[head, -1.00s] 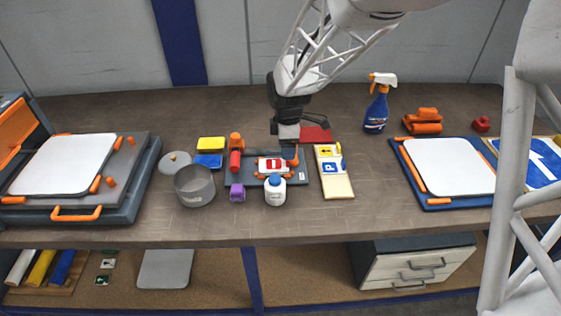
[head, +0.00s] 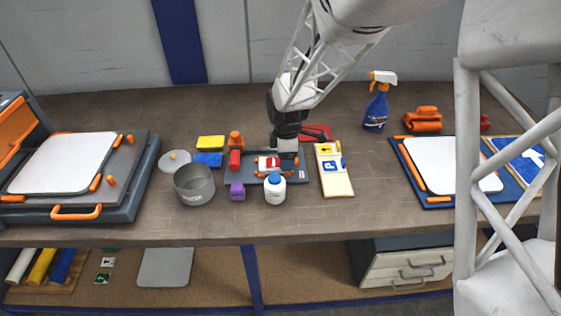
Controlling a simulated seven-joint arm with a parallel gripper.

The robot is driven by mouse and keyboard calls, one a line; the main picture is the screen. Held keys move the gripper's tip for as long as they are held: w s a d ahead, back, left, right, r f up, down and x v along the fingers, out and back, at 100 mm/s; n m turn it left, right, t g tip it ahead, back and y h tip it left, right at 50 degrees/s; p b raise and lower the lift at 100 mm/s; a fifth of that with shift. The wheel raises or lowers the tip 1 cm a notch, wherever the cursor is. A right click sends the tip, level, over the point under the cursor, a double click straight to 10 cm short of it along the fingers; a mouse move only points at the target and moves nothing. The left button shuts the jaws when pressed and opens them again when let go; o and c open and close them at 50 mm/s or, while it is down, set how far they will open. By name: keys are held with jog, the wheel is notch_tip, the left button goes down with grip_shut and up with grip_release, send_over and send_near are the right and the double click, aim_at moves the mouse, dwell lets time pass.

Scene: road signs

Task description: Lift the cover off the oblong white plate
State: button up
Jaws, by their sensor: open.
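A small oblong white plate (head: 266,166) with a red patch on it lies in the dark grey tray (head: 298,177) at the middle of the table, with orange parts beside it. Which part is its cover cannot be told at this size; the red patch may be it. My gripper (head: 287,151) is open, pointing down, at the right end of this plate and over the tray. Its fingers are small and partly hide the plate's right end. Whether they touch anything cannot be told.
A white bottle with a blue cap (head: 275,191) stands just in front of the tray. A sign board (head: 334,179) lies right. A blue spray bottle (head: 376,110) stands behind.

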dwell(0.5)
jog(key=c, duration=1)
jog(key=shift+r, duration=4.95)
